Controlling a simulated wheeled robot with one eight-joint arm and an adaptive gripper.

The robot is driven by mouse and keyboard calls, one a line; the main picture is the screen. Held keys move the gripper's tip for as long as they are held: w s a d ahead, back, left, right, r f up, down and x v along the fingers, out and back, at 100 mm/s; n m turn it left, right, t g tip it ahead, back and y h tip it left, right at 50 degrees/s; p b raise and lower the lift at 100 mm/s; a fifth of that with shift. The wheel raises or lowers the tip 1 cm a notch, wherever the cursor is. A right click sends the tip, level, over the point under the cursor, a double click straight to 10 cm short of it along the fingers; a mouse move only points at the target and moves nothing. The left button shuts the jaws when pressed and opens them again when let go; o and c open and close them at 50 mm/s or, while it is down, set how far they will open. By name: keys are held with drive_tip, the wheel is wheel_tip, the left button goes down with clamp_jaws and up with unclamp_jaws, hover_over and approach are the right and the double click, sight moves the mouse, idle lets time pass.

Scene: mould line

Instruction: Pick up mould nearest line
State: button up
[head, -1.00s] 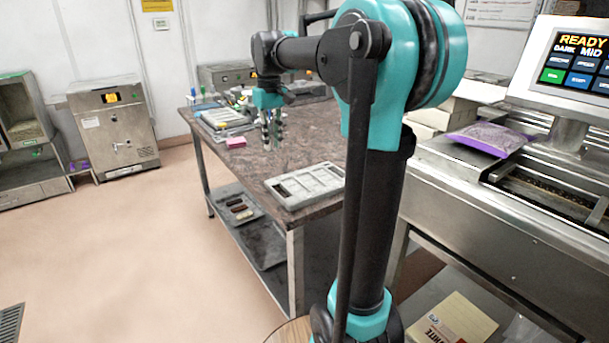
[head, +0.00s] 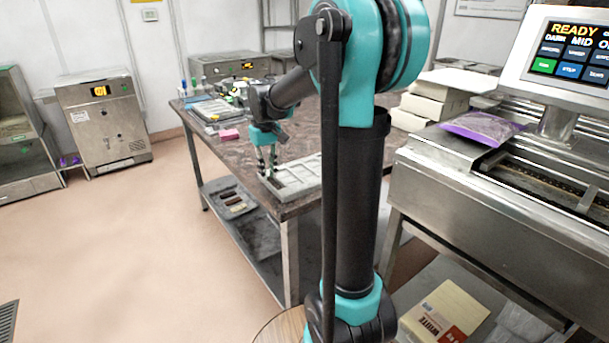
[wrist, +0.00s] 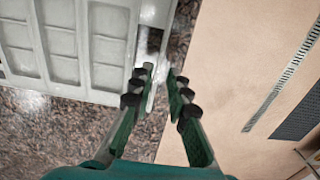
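A pale grey mould (head: 298,176) with several rectangular cavities lies flat near the front edge of the dark stone-topped table (head: 235,155). In the wrist view the mould (wrist: 67,50) fills the upper left, with its end edge near my fingers. My gripper (head: 267,172) points down at the mould's left end. In the wrist view my gripper (wrist: 162,82) is open, with a gap between its fingertips. The left fingertip overlaps the mould's end edge in the picture; the right one is over the table edge and floor. I cannot tell whether either finger touches the mould.
A pink block (head: 229,135) and a grey tray (head: 215,110) with tools sit farther back on the table. A steel machine with a screen (head: 572,55) stands at right, with a purple-edged bag (head: 483,127) on it. Open floor (head: 110,240) lies left of the table.

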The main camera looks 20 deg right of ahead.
sight(270, 184)
drive_tip(key=shift+s+d+f, duration=0.1)
drive_tip(key=shift+s+f, duration=0.05)
drive_tip(key=shift+f, duration=1.8)
drive_tip(key=shift+c, duration=0.4)
clamp_jaws()
